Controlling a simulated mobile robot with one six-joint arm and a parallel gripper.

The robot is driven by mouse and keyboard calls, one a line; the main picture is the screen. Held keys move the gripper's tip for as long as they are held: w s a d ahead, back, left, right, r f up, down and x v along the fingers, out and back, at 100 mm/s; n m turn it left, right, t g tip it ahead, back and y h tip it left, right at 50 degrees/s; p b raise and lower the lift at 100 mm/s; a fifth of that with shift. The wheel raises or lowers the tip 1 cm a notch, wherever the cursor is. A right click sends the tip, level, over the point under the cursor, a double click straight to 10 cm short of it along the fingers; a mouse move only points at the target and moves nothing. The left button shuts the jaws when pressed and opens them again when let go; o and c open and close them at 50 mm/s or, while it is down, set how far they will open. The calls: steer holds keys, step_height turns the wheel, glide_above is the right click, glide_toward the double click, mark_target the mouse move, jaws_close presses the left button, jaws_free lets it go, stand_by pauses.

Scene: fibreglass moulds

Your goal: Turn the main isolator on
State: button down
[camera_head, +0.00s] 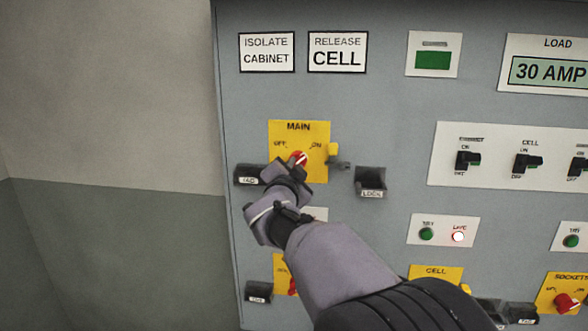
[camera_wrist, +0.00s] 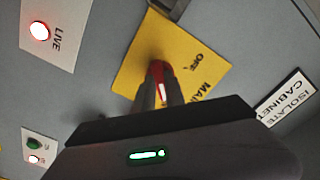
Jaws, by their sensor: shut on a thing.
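The main isolator is a red rotary knob (camera_head: 299,157) on a yellow plate (camera_head: 313,132) marked MAIN, with OFF at upper left and ON at upper right. Its white pointer slants up and right, toward ON. My gripper (camera_head: 294,168) comes from below and is shut on the knob. In the wrist view the red knob (camera_wrist: 157,68) sits between the two fingers of my gripper (camera_wrist: 159,88), over the yellow plate (camera_wrist: 135,72). The fingers hide part of the knob.
A small yellow piece with a grey hasp (camera_head: 334,151) is right of the knob. A dark LOCK holder (camera_head: 371,181) and TAG holder (camera_head: 248,175) flank the plate. Black breaker switches (camera_head: 467,160) and a lit LIVE lamp (camera_head: 458,237) are further right.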

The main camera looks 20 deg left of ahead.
steer(key=shift+r, duration=0.1)
steer(key=c, duration=1.4)
jaws_free()
steer(key=shift+s, duration=0.1)
steer(key=v, duration=1.7)
steer(key=shift+d+b, duration=0.15)
steer(key=shift+b, duration=0.3)
